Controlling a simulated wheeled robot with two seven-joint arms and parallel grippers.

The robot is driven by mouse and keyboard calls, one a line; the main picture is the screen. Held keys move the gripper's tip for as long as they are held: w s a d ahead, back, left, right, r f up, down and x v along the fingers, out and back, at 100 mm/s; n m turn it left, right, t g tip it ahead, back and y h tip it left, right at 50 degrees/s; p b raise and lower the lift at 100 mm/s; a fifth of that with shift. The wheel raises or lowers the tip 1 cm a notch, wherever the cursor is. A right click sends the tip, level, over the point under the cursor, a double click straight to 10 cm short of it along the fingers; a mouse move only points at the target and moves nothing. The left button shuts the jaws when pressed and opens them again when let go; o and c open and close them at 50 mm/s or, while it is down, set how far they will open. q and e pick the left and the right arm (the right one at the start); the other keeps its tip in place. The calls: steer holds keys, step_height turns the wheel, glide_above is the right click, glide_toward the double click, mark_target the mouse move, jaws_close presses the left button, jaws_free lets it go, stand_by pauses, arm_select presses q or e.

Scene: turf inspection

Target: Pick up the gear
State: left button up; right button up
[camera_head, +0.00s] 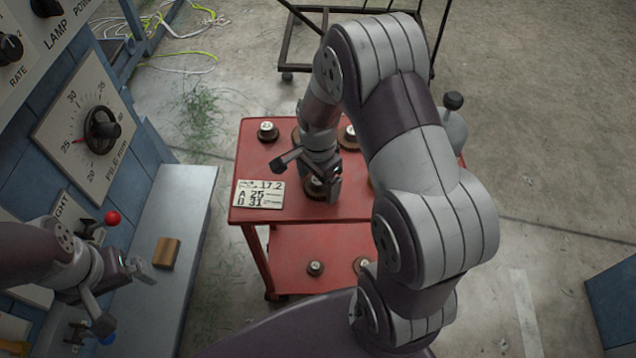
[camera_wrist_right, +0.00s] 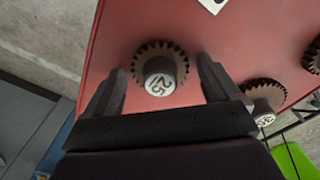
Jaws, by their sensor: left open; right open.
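A dark toothed gear with a pale numbered hub (camera_wrist_right: 160,66) lies on the red cart top in the right wrist view. The number looks like 25, seen turned around. My right gripper (camera_wrist_right: 162,80) is open, with one finger on each side of this gear; I cannot tell whether they touch it. In the head view, the gear (camera_head: 315,189) is partly hidden under my right gripper (camera_head: 322,180). My left gripper (camera_head: 122,294) is open and empty at the left bench, far from the cart.
The red cart (camera_head: 345,213) carries other gears, such as one at its back left (camera_head: 267,132). A card (camera_head: 259,194) reading 17.2, A 25, D 31 lies at its front left. The lower shelf holds gears (camera_head: 315,268). A brown block (camera_head: 166,253) sits on the grey bench.

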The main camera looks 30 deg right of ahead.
steer(key=c, duration=1.2)
steer(key=shift+r, duration=0.1)
